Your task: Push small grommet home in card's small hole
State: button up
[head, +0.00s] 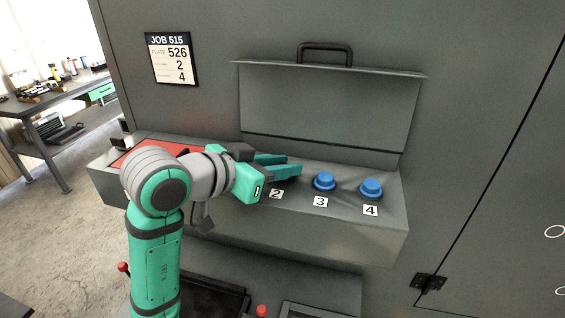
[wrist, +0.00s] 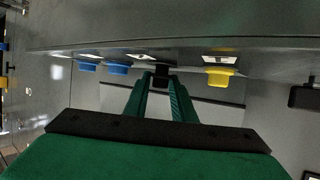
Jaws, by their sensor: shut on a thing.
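My gripper (head: 294,168) reaches over the sloped ledge near label 2 (head: 276,194), its fingers pointing right. In the wrist view, its fingertips (wrist: 161,84) are shut on a small black grommet (wrist: 161,76). In the head view the fingers and hand mostly hide the grommet and the spot by label 2. I cannot tell whether the grommet is seated or stands proud of its hole. The job card (head: 172,58) on the panel reads JOB 515, plate 526, then 2 and 4; its small words are not legible.
Blue caps stand by label 3 (head: 324,181) and label 4 (head: 371,188). A yellow cap (wrist: 217,78) shows in the wrist view, hidden by my arm in the head view. A raised lid with a handle (head: 325,52) stands behind the ledge. A red surface (head: 138,155) lies left.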

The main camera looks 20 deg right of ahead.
jog(key=shift+f, duration=0.4)
jog(key=o, duration=1.1)
jog(key=shift+f, duration=0.1)
jog(key=v, duration=1.1)
jog(key=shift+w, duration=0.1)
